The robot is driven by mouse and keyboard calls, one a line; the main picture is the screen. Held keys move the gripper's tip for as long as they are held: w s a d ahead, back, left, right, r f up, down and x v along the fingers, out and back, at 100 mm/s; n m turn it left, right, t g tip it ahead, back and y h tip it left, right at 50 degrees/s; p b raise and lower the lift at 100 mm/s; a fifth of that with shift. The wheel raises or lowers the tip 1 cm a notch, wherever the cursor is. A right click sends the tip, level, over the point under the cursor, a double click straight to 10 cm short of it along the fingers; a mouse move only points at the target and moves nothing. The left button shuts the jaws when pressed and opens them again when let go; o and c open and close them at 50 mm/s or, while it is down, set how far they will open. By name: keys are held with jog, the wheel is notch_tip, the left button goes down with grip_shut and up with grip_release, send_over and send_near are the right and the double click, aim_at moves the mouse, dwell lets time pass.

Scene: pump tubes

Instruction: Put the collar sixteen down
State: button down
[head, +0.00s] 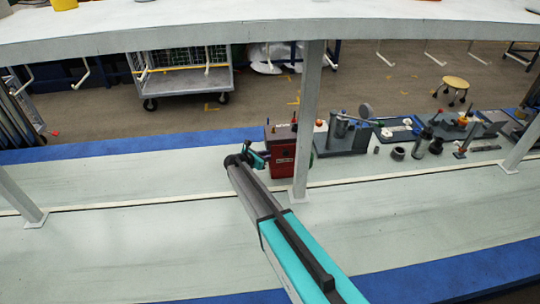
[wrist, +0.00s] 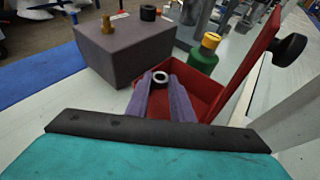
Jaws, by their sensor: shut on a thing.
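The collar (wrist: 160,77) is a small pale ring with a dark hole, seen in the wrist view between the tips of my gripper (wrist: 161,87). My gripper is shut on it. Behind and below the collar is an open red tray (wrist: 207,91); I cannot tell how high the collar is above its floor. In the head view my gripper (head: 248,158) is at the left side of a red box (head: 282,150); the collar is too small to make out there. No marking on the collar can be read.
In the wrist view, a grey-purple block (wrist: 122,50) carries a brass peg and a dark ring. A post (head: 308,120) rises beside the red box.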

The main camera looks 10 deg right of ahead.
jog(key=shift+f, duration=0.2)
jog(key=shift+s+f+b, duration=0.15)
jog(key=shift+f+b, duration=0.5)
jog(key=shift+b, duration=0.05)
jog(key=c, duration=1.8)
grip_release()
jog(key=shift+f, duration=0.1)
jog(key=shift+a, duration=0.1)
jog(key=shift+r+p, duration=0.65)
jog(key=shift+p, duration=0.2)
jog(key=shift+b+v, duration=2.25)
jog(key=shift+v, duration=3.65)
jog(key=shift+r, duration=0.1)
